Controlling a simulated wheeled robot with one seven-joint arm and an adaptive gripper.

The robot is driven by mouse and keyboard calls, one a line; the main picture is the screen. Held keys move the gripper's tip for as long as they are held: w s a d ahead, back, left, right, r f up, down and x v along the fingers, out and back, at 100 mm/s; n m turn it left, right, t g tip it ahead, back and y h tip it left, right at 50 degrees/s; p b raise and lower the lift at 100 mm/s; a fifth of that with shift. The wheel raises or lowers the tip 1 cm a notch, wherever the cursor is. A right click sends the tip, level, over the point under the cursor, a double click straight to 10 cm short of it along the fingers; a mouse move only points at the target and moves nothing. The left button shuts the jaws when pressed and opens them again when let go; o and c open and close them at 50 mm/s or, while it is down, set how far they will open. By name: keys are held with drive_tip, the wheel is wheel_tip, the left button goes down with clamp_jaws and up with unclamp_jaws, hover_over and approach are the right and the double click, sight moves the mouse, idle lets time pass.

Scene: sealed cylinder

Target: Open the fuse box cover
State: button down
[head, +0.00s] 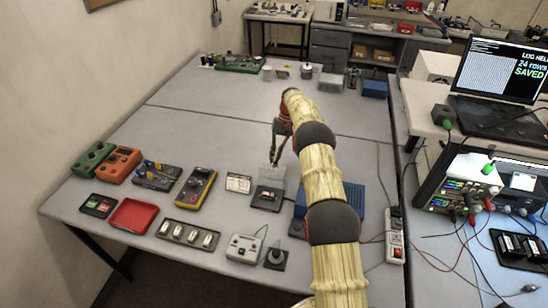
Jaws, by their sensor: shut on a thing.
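The fuse box (267,197) is a small grey and dark box on the table, left of my arm. Its pale, see-through cover (268,171) stands raised at the box's back edge, and the dark inside shows in front of it. My gripper (274,160) reaches down from my arm to the cover's upper edge and is shut on it. The contact is small, and part of the cover's right side is hard to make out.
A white printed card (238,183) and a yellow multimeter (196,187) lie left of the box. A blue case (350,198) lies right, partly behind my arm. A white switch box (243,248) and a dark knob block (276,259) stand in front. The table's middle is clear.

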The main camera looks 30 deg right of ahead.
drive_tip(key=shift+s+d+f+g, duration=0.1)
drive_tip(key=shift+s+f+g, duration=0.2)
drive_tip(key=shift+s+f, duration=0.7)
drive_tip(key=c, duration=2.1)
unclamp_jaws()
drive_tip(key=shift+w+d+f, duration=0.1)
drive_tip(key=shift+d, duration=0.05)
drive_tip(key=o, duration=0.5)
drive_tip(key=shift+v, duration=4.1)
drive_tip(key=shift+w, duration=0.1)
